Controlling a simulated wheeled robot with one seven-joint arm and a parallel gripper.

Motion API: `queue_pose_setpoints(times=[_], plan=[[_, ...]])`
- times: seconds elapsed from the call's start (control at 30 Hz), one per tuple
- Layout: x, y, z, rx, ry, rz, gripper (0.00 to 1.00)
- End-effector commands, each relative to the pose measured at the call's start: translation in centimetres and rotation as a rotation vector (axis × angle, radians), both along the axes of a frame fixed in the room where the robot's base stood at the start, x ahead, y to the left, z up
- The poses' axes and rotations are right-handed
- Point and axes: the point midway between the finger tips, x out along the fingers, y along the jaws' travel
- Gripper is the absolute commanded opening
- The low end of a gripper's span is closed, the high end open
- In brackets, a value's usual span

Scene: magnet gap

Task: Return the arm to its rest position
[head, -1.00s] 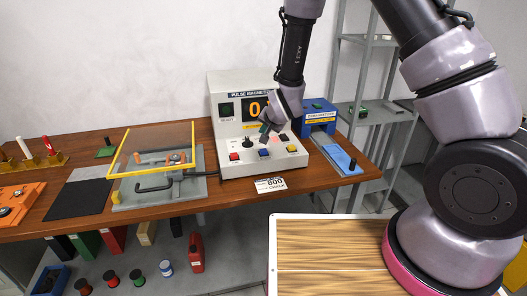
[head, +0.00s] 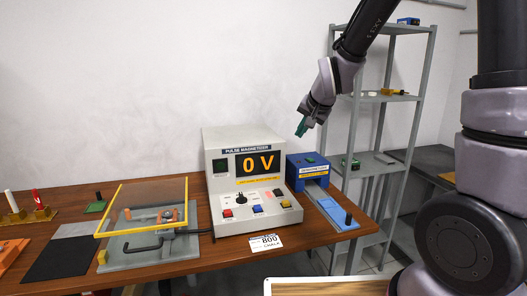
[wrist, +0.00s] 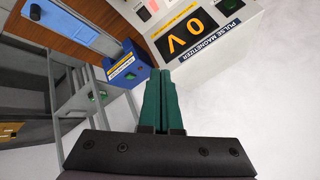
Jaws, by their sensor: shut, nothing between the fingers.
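My gripper (head: 301,128) is raised in the air in the head view, in front of the wall and above the right side of the pulse magnetizer. Its green fingers (wrist: 160,90) are together and empty in the wrist view. The pulse magnetizer (head: 216,163) is a pale box on the table, and its display reads 0 V. It also shows upside down in the wrist view (wrist: 213,12). My gripper touches nothing.
A blue unit (head: 296,174) stands right of the magnetizer. A grey shelf rack (head: 381,100) stands behind, right of my gripper. A yellow-framed clear guard (head: 146,207) sits on the wooden table (head: 197,262). The air left of my gripper is clear.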

Motion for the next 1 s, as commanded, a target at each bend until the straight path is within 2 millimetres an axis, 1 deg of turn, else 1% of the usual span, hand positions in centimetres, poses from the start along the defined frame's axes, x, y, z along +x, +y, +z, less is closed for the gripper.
queue_pose_setpoints(times=[0.03, 0.1, 0.17, 0.2, 0.27, 0.3, 0.37, 0.4, 0.5, 0.6, 0.7, 0.83, 1.0], plan=[[-1.1, -1.7, 2.3, 0.0, -0.005, -0.005, 0.0], [-3.0, -3.7, 4.7, -0.009, 0.001, 0.0, 0.0], [-4.9, -5.3, 6.5, -0.017, 0.008, 0.004, 0.0], [-6.1, -6.3, 7.6, -0.025, 0.009, 0.008, 0.0], [-8.2, -7.8, 9.1, -0.034, 0.014, 0.012, 0.0], [-9.7, -8.7, 10.0, -0.041, 0.017, 0.016, 0.0], [-12.0, -9.9, 11.2, -0.052, 0.021, 0.022, 0.0], [-13.5, -10.6, 11.9, -0.06, 0.024, 0.025, 0.0], [-17.1, -12.0, 13.1, -0.076, 0.029, 0.033, 0.0], [-20.0, -12.8, 13.7, -0.091, 0.035, 0.042, 0.0], [-21.9, -13.2, 14.0, -0.101, 0.039, 0.047, 0.0], [-22.9, -13.4, 14.0, -0.105, 0.046, 0.049, 0.0], [-23.0, -13.4, 14.0, -0.105, 0.047, 0.051, 0.0]])
